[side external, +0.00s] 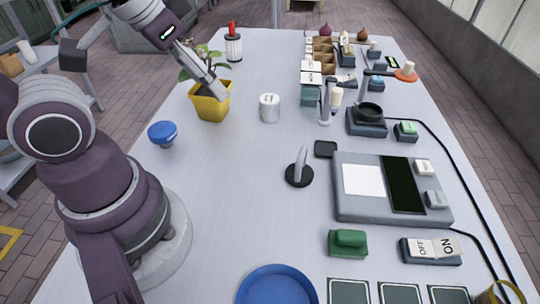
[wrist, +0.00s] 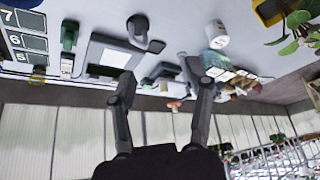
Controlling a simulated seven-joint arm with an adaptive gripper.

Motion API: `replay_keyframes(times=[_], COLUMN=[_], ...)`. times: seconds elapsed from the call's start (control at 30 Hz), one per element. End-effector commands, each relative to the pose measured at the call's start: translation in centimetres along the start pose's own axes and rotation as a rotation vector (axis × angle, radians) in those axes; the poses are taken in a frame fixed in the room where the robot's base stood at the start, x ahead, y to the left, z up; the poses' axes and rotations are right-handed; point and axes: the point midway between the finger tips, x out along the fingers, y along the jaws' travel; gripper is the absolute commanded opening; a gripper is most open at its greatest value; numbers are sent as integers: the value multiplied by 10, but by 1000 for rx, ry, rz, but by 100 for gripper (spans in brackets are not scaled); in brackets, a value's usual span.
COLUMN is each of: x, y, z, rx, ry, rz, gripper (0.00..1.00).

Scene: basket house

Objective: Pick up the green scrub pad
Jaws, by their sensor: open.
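A green block-like object (side external: 348,242) with a rounded raised top sits on the near right part of the table, below the grey panel. It also shows at the upper left of the wrist view (wrist: 69,35). I cannot tell for certain that it is the scrub pad; a smaller green-topped item (side external: 406,130) stands farther back at the right. My gripper (side external: 222,95) is beside the yellow plant pot in the side view, well away from both green items. In the wrist view my gripper (wrist: 157,72) has its two fingers spread apart, with nothing between them.
The yellow pot (side external: 209,106) with a plant, a white cup (side external: 269,108) and a blue-topped item (side external: 162,133) stand near my arm. A black-based upright handle (side external: 299,176), grey panel (side external: 345,214), ON/OFF switch (side external: 431,251) and blue bowl (side external: 277,285) are nearer. The middle-left table is clear.

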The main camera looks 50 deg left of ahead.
Motion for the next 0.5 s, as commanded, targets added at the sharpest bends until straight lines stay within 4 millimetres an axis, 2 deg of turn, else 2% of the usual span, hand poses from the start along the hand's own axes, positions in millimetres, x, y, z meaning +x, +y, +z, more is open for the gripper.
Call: replay_keyframes(times=[0.13,0.23,0.37,0.5], x=[1,14,48,84], y=[2,19,73,138], z=[-2,-14,-31,-24], rx=[12,112,349,569], ry=[-3,-24,-57,-79], rz=[4,40,138,251], gripper=[52,52,52,52])
